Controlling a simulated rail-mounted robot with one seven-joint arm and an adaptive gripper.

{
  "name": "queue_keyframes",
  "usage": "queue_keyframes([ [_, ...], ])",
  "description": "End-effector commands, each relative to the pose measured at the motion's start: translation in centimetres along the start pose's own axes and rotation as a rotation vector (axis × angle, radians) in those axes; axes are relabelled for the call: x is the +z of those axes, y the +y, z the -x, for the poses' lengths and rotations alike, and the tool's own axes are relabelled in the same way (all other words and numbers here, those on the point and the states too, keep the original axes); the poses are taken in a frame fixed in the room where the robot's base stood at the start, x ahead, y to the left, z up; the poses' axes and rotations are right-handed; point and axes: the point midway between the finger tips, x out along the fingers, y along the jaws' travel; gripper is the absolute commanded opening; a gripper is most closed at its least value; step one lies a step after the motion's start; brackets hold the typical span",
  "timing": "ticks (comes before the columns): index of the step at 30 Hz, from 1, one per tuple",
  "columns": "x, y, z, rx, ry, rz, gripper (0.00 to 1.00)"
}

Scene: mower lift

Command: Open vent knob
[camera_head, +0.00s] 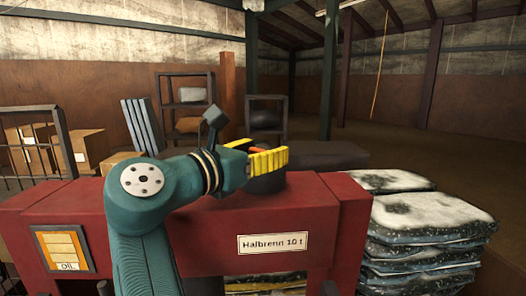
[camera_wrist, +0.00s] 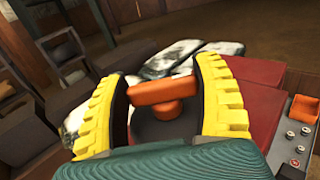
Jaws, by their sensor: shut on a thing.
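The vent knob (camera_wrist: 164,90) is an orange bar on a short orange stem, standing on a dark round base (camera_wrist: 160,128) in the wrist view. My gripper (camera_wrist: 165,80) has thick yellow ribbed fingers, one on each side of the knob, shut on the ends of its bar. In the head view, my gripper (camera_head: 268,161) reaches over the dark cylinder on top of the red machine (camera_head: 210,235). Only a sliver of the orange knob (camera_head: 258,150) shows there behind the yellow fingers.
A control panel (camera_wrist: 297,140) with an orange part and several small buttons is at the right in the wrist view. Stacked sacks (camera_head: 425,230) stand right of the machine. Shelves (camera_head: 188,110) and cardboard boxes (camera_head: 88,148) stand behind at left.

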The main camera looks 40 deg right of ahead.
Motion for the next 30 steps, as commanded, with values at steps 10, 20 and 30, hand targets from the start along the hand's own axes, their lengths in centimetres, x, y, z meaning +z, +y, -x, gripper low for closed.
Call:
queue_keyframes([
  [10,-0.25,-0.16,0.13,0.141,-0.004,-0.006,0.33],
  [20,0.11,-0.25,0.12,0.416,-0.005,-0.007,0.33],
  [30,0.3,-0.2,0.1,0.661,-0.006,-0.004,0.33],
])
